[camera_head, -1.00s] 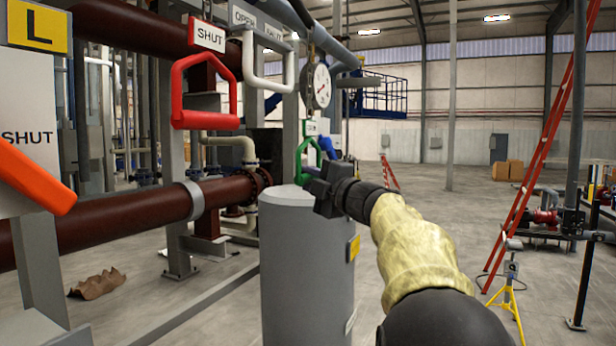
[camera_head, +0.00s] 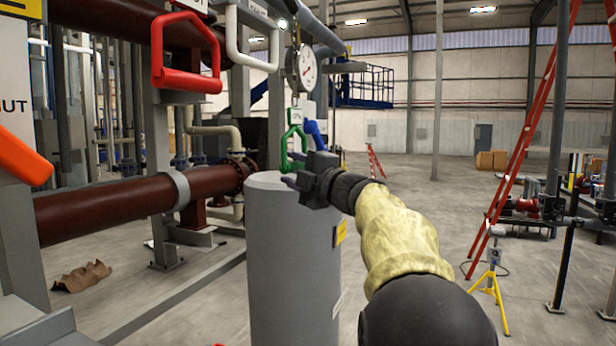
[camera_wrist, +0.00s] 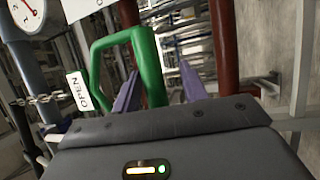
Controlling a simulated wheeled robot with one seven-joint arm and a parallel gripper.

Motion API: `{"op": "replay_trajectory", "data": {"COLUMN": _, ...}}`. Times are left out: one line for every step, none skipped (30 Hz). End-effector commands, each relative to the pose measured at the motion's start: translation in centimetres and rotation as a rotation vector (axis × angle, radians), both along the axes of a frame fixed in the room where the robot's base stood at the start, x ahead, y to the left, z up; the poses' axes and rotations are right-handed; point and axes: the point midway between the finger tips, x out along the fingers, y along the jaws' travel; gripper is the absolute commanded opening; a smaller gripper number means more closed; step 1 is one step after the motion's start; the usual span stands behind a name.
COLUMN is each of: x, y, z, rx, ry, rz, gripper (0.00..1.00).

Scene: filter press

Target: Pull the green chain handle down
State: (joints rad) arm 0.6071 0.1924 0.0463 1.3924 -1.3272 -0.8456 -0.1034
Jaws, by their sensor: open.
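The green chain handle (camera_head: 283,150) is a looped handle hanging under a white tag, just beyond the top of the grey cylinder. In the wrist view the green handle (camera_wrist: 148,62) fills the upper left, with an "OPEN" tag (camera_wrist: 79,91) beside it. My gripper (camera_head: 293,170) is just right of and below the handle in the head view. In the wrist view its two purple fingers (camera_wrist: 158,68) are apart and empty. The handle's right bar shows between them there; I cannot tell its depth or whether they touch.
A grey cylinder (camera_head: 290,260) stands below my gripper. A blue handle (camera_head: 314,135) hangs just right of the green one, near a round gauge (camera_head: 301,66). White (camera_head: 250,50) and red (camera_head: 186,60) handles are to the left.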

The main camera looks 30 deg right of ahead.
Motion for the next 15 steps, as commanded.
{"op": "replay_trajectory", "data": {"x": -0.3, "y": -0.1, "z": -0.1, "rx": -0.001, "ry": 0.000, "rz": -0.001, "gripper": 0.43}}
{"op": "replay_trajectory", "data": {"x": -0.5, "y": -0.2, "z": -0.2, "rx": 0.000, "ry": -0.001, "rz": -0.002, "gripper": 0.43}}
{"op": "replay_trajectory", "data": {"x": -0.9, "y": -0.3, "z": -0.3, "rx": 0.000, "ry": -0.001, "rz": -0.002, "gripper": 0.43}}
{"op": "replay_trajectory", "data": {"x": -1.2, "y": -0.4, "z": -0.4, "rx": 0.000, "ry": -0.001, "rz": -0.003, "gripper": 0.43}}
{"op": "replay_trajectory", "data": {"x": -1.6, "y": -0.5, "z": -0.5, "rx": 0.000, "ry": -0.002, "rz": -0.003, "gripper": 0.43}}
{"op": "replay_trajectory", "data": {"x": -2.2, "y": -0.6, "z": -0.6, "rx": 0.000, "ry": -0.002, "rz": -0.003, "gripper": 0.43}}
{"op": "replay_trajectory", "data": {"x": -2.7, "y": -0.8, "z": -0.8, "rx": 0.000, "ry": -0.002, "rz": -0.003, "gripper": 0.43}}
{"op": "replay_trajectory", "data": {"x": -3.2, "y": -1.0, "z": -0.9, "rx": -0.001, "ry": -0.002, "rz": -0.004, "gripper": 0.43}}
{"op": "replay_trajectory", "data": {"x": -4.0, "y": -1.1, "z": -1.0, "rx": -0.002, "ry": -0.002, "rz": -0.004, "gripper": 0.43}}
{"op": "replay_trajectory", "data": {"x": -4.5, "y": -1.3, "z": -1.2, "rx": -0.001, "ry": -0.001, "rz": -0.004, "gripper": 0.43}}
{"op": "replay_trajectory", "data": {"x": -5.1, "y": -1.4, "z": -1.3, "rx": -0.001, "ry": -0.001, "rz": -0.004, "gripper": 0.43}}
{"op": "replay_trajectory", "data": {"x": -5.9, "y": -1.7, "z": -1.5, "rx": -0.001, "ry": -0.001, "rz": -0.005, "gripper": 0.43}}
{"op": "replay_trajectory", "data": {"x": -6.5, "y": -1.9, "z": -1.6, "rx": -0.002, "ry": -0.001, "rz": -0.006, "gripper": 0.43}}
{"op": "replay_trajectory", "data": {"x": -7.1, "y": -2.1, "z": -1.7, "rx": -0.002, "ry": -0.001, "rz": -0.006, "gripper": 0.43}}
{"op": "replay_trajectory", "data": {"x": -7.8, "y": -2.4, "z": -1.8, "rx": -0.001, "ry": -0.001, "rz": -0.007, "gripper": 0.43}}
